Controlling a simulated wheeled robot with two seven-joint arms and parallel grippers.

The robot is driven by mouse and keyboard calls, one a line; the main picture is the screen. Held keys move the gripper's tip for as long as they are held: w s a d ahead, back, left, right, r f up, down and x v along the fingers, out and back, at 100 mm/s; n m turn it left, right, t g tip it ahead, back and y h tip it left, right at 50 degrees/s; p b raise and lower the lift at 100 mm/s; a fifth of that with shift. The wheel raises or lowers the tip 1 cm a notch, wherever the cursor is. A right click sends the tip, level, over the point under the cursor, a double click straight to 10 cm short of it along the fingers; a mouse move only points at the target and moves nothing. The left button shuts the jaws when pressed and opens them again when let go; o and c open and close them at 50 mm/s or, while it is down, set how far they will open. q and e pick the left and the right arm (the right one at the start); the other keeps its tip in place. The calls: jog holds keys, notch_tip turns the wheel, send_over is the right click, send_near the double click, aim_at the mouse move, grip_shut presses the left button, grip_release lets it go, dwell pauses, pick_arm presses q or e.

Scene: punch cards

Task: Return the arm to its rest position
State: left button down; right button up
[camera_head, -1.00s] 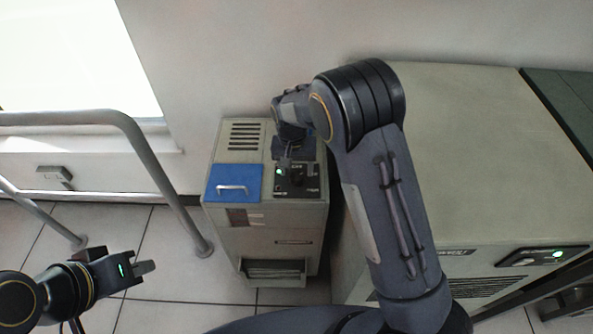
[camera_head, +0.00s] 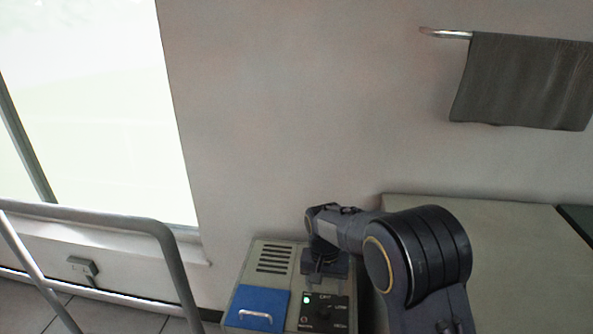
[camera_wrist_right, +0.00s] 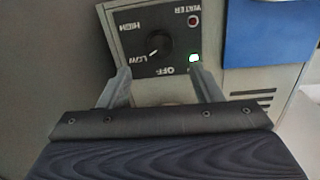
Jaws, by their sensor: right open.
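My right arm (camera_head: 425,260) reaches in from the lower right in the head view. Its gripper (camera_head: 318,281) is over the small beige machine (camera_head: 262,240), at the back edge of the dark control panel (camera_head: 322,312). In the right wrist view the gripper (camera_wrist_right: 163,83) is open, with its two fingers apart and nothing between them. The panel also shows there (camera_wrist_right: 135,62), just beyond the fingertips. Its round black knob (camera_wrist_right: 162,43) has a white mark towards LOW. A green light (camera_wrist_right: 194,58) is lit. My left gripper is out of view.
A blue lid (camera_head: 258,303) with a metal handle lies beside the panel. A large beige cabinet (camera_head: 480,215) stands to the right. A metal rail (camera_head: 90,213) stands at left before the window. A grey towel (camera_head: 525,82) hangs on the wall.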

jog(key=s+d+r+t+y+p, duration=0.1)
jog(key=s+d+r+y+p, duration=0.1)
jog(key=s+d+r, duration=0.35)
jog(key=s+d+r+t+y+p, duration=0.1)
jog(key=s+d+r+y+p, duration=0.15)
jog(key=s+r, duration=0.6)
jog(key=s+d+r+n+t+p, duration=0.1)
jog(key=s+r, duration=0.6)
jog(key=s, duration=0.8)
jog(key=shift+s+d+t+p, duration=0.15)
jog(key=shift+d+t+p, duration=0.5)
jog(key=shift+t+p, duration=0.85)
jog(key=shift+r, duration=0.1)
